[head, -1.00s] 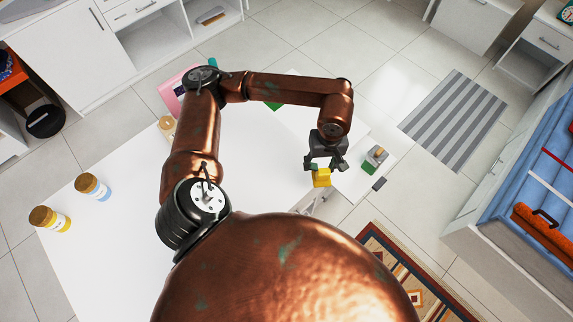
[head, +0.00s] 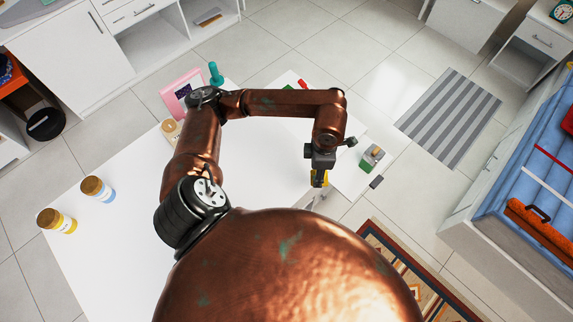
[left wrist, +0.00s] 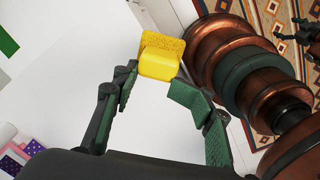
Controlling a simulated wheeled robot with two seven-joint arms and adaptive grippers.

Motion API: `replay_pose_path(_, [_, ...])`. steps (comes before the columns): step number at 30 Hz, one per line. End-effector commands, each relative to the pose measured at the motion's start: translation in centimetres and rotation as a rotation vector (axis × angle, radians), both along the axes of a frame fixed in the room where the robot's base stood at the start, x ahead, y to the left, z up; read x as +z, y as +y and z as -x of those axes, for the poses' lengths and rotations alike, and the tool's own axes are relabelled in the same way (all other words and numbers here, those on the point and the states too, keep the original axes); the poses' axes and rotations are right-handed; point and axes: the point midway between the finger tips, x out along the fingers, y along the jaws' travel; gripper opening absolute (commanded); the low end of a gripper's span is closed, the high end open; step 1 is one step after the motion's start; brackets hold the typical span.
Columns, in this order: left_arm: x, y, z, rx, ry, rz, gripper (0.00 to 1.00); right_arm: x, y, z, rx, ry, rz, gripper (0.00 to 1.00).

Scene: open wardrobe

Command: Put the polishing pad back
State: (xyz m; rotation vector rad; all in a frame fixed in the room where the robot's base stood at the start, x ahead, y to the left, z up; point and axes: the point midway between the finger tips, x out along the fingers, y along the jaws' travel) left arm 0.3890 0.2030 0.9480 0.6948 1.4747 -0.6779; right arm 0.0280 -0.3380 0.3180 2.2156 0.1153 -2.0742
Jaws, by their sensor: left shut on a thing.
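A yellow pad-like block (left wrist: 160,58) with a rough, wider back is between the fingertips of my left gripper (left wrist: 154,82) in the left wrist view. The gripper is shut on it. I take this block for the polishing pad. Dark fingers, probably of my right gripper (left wrist: 296,34), show at the top right of the left wrist view; their opening is unclear.
A green and grey block (head: 371,156) sits on a white surface right of the gripper, with a small dark item (head: 376,182) beside it. Two brown-lidded jars (head: 58,221) stand at the table's left. A pink frame (head: 180,90) and teal item (head: 215,73) stand behind my arm.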

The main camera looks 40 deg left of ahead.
Motion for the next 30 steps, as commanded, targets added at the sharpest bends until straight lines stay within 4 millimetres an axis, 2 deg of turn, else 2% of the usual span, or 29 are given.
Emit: replay_pose_path(30, [0.8, 0.0, 2.7, 1.512, -0.010, -0.021, 0.04, 3.5, -0.4, -0.8, 0.002, -0.013, 0.005, 0.71])
